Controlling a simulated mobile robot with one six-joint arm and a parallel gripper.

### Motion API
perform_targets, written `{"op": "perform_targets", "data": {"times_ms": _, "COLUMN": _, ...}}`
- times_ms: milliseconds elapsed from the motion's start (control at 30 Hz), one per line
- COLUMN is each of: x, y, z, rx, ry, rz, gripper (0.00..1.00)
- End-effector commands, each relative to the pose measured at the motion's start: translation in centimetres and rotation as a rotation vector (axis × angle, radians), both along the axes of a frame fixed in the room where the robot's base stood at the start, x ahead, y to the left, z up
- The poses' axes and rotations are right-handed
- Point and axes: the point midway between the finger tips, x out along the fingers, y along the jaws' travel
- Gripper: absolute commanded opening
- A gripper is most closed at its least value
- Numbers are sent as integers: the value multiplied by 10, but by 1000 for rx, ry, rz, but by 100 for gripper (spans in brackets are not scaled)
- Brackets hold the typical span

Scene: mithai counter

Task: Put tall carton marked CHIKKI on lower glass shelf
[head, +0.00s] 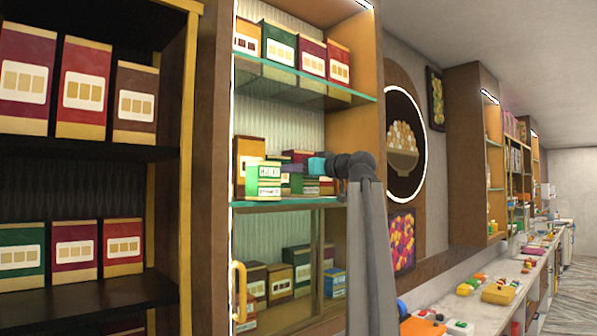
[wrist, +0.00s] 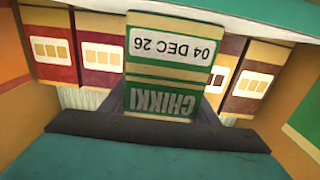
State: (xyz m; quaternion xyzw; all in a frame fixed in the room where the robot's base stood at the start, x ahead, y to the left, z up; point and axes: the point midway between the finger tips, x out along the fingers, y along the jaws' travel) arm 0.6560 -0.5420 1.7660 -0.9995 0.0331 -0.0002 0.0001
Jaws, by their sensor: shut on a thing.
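My gripper (head: 316,165) is inside the middle cabinet, a little above the lower glass shelf (head: 285,204), and shut on a carton. In the wrist view the gripper (wrist: 163,108) holds the green and tan CHIKKI carton (wrist: 166,72). Its CHIKKI lettering and its label "04 DEC 26" appear upside down in that view. In the head view a pale green carton (head: 264,184) with small lettering shows at the shelf's front, left of the gripper; I cannot tell if it is the held one. Whether the held carton touches the shelf cannot be told.
Red cartons (wrist: 99,55) and a brown carton (wrist: 224,62) stand behind the held carton. A tall orange-brown carton (head: 249,152) stands at the shelf's left. The upper glass shelf (head: 300,78) holds several cartons. The cabinet's side wall (head: 356,125) is close to my arm.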

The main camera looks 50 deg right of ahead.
Motion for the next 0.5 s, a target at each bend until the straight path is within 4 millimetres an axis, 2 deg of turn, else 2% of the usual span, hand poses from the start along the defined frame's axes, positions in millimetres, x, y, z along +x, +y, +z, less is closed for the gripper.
{"op": "perform_targets", "data": {"times_ms": 167, "x": -1, "y": 0, "z": -3, "rx": 0, "ry": -1, "rz": -1, "gripper": 26}}
{"op": "perform_targets", "data": {"times_ms": 200, "x": -1, "y": -1, "z": -2, "rx": 0, "ry": 0, "rz": -1, "gripper": 61}}
{"op": "perform_targets", "data": {"times_ms": 267, "x": -1, "y": -1, "z": -2, "rx": 0, "ry": 0, "rz": -1, "gripper": 71}}
{"op": "perform_targets", "data": {"times_ms": 500, "x": -1, "y": -1, "z": -2, "rx": 0, "ry": 0, "rz": -2, "gripper": 73}}
